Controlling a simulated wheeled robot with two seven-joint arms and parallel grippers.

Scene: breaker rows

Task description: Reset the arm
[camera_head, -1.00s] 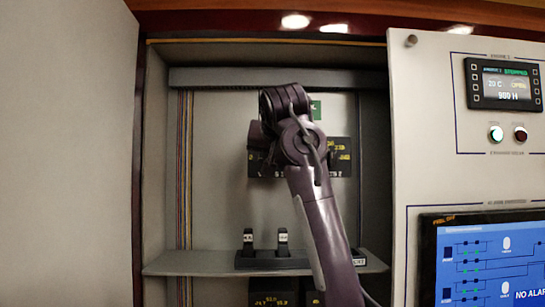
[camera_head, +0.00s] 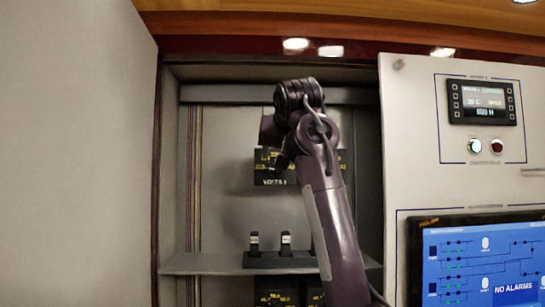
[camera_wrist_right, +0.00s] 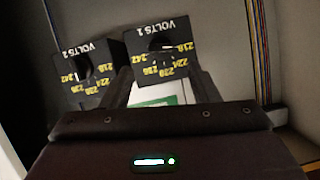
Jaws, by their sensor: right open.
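My right arm reaches up into the open cabinet (camera_head: 225,200) in the head view, with its wrist bent at the top. Its gripper is mostly hidden behind the wrist there. In the right wrist view the right gripper (camera_wrist_right: 164,80) shows two fingers spread apart with nothing between them. Beyond the fingers are two black dial blocks marked VOLTS 1 (camera_wrist_right: 176,32) and VOLTS 2 (camera_wrist_right: 70,62). Whether the fingers touch them is unclear. A dark panel with yellow numbers (camera_head: 272,180) is partly covered by my arm. My left gripper is out of view.
A shelf (camera_head: 200,264) carries black switches (camera_head: 285,243) on a dark base, below my wrist. The cabinet door (camera_head: 75,150) stands at left. At right are a control display (camera_head: 482,101) and a "NO ALARMS" screen (camera_head: 485,265). The cabinet's side walls are close to the arm.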

